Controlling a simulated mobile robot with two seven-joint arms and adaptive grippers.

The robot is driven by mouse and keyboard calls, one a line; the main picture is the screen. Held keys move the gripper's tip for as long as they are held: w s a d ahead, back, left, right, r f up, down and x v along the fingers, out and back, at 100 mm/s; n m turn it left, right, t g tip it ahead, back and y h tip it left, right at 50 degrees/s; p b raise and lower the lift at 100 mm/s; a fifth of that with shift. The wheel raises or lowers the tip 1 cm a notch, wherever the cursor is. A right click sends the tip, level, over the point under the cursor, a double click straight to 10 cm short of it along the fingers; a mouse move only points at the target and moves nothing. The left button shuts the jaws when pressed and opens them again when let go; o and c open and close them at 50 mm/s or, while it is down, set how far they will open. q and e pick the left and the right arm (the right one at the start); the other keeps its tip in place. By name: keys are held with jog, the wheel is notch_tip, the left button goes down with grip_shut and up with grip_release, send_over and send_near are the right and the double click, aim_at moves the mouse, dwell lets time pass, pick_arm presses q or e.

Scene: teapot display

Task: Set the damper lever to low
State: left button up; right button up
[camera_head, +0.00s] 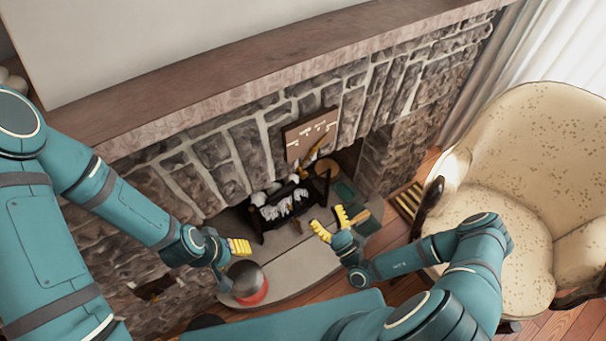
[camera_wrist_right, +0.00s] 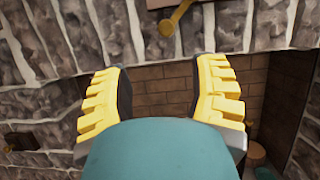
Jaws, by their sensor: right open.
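The brass damper lever (camera_head: 315,151) sits on a plate with white markings (camera_head: 302,130) on the stone fireplace front, above the firebox opening. It lies slanted, and its setting is too small to read. In the right wrist view the lever (camera_wrist_right: 178,17) shows at the top edge, with a rounded end at its lower left. My right gripper (camera_head: 329,222) is open and empty, below and in front of the lever, apart from it. Its two yellow fingers (camera_wrist_right: 160,88) frame the firebox opening. My left gripper (camera_head: 239,247) is at the left of the hearth; its jaws are unclear.
A black grate with logs (camera_head: 281,210) stands in the firebox. A dark and red round pot (camera_head: 246,280) is on the hearth (camera_head: 300,262) below my left gripper. A patterned armchair (camera_head: 535,150) stands at the right, close to my right arm. A wooden mantel (camera_head: 220,85) overhangs the stonework.

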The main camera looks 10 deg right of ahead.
aim_at(305, 177)
jog(key=shift+m+h, duration=0.3)
jog(key=shift+h, duration=0.1)
jog(key=x, duration=1.3)
jog(key=shift+w+d+r, duration=0.25)
jog(key=shift+w+r, duration=0.05)
jog(key=shift+w, duration=0.05)
jog(key=shift+o, duration=0.2)
grip_shut()
